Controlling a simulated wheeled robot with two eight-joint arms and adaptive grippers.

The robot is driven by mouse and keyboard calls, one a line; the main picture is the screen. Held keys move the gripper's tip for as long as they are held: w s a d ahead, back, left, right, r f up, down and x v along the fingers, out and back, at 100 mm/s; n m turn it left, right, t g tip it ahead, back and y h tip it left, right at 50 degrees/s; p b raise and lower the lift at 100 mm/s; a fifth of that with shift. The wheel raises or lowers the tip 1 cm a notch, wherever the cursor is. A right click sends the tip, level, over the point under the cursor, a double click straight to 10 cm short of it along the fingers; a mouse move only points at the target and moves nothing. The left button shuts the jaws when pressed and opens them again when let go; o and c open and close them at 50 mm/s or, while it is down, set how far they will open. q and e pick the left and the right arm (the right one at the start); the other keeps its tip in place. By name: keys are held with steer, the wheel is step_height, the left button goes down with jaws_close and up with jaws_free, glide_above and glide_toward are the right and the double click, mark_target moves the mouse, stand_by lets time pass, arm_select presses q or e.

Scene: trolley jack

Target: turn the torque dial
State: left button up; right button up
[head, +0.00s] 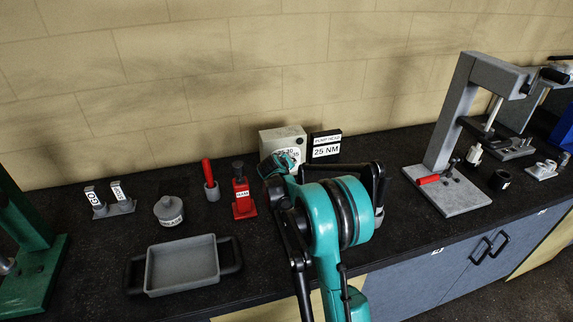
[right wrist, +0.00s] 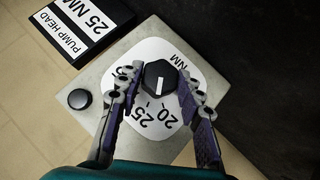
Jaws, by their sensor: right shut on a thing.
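The exact reading cannot be told. My right gripper (right wrist: 158,88) has its two fingers on either side of the knob, shut on it. In the head view the gripper (head: 283,162) is at the box front and my arm hides part of it. My left gripper is not in view.
A black sign (head: 325,146) reading PUMP HEAD 25 NM stands beside the box. A red bottle jack (head: 243,196), a grey tray (head: 182,266) and a grey press (head: 455,130) stand on the dark bench.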

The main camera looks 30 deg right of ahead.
steer(key=shift+d+m+y+p, duration=0.15)
steer(key=shift+m+y+p, duration=0.3)
steer(key=shift+y, duration=0.55)
steer(key=o, duration=1.2)
steer(key=shift+c, duration=0.2)
steer(key=shift+s+r, duration=0.1)
steer(key=shift+r, duration=0.05)
steer(key=v, duration=1.2)
steer(key=shift+f, duration=0.2)
